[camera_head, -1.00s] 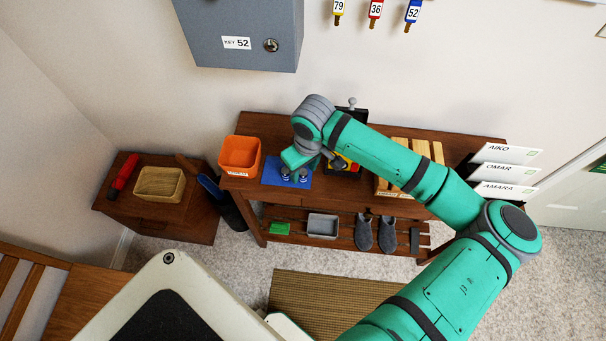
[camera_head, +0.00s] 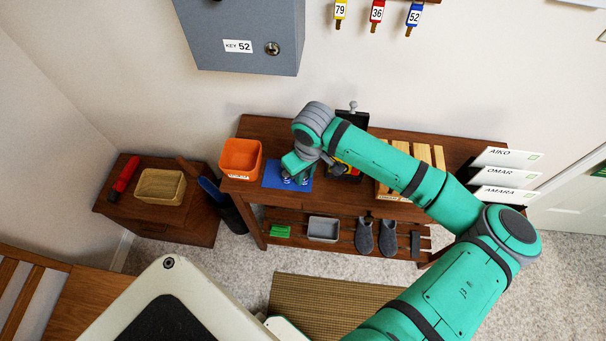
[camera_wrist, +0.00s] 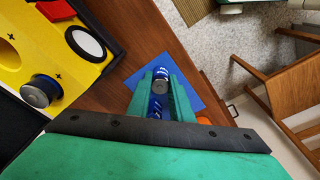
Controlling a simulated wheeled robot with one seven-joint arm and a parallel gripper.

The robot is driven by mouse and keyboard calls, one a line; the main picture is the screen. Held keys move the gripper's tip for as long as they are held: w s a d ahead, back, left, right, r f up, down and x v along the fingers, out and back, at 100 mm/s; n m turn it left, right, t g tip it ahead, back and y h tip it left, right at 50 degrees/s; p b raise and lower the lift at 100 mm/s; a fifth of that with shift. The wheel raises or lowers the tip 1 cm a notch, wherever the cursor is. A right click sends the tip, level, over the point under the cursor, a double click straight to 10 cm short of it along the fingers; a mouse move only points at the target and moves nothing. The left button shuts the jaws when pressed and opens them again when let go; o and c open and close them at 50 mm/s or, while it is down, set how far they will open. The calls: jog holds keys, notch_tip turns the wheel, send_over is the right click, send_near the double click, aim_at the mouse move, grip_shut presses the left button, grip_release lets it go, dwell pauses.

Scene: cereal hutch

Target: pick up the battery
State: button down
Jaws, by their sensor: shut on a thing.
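My gripper (camera_head: 295,172) points down over a blue mat (camera_head: 272,172) on the wooden bench. The wrist view shows its two green fingers (camera_wrist: 160,98) shut on a blue battery with a silver end (camera_wrist: 160,86). The mat (camera_wrist: 203,91) lies beneath them. A second blue-and-silver shape shows just beyond the held battery, partly hidden. I cannot tell whether the held battery touches the mat. Another battery (camera_wrist: 40,90) sits in a yellow holder (camera_wrist: 75,78) to the left in the wrist view.
An orange bin (camera_head: 240,158) stands left of the mat. A slatted wooden crate (camera_head: 427,155) is on the right of the bench. A grey key cabinet (camera_head: 240,35) hangs above. The lower shelf holds a grey tray (camera_head: 323,229) and slippers (camera_head: 388,238).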

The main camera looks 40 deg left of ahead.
jog(key=shift+r, duration=0.35)
jog(key=s+d+r, duration=0.7)
jog(key=s+r, duration=0.5)
jog(key=shift+d, duration=0.3)
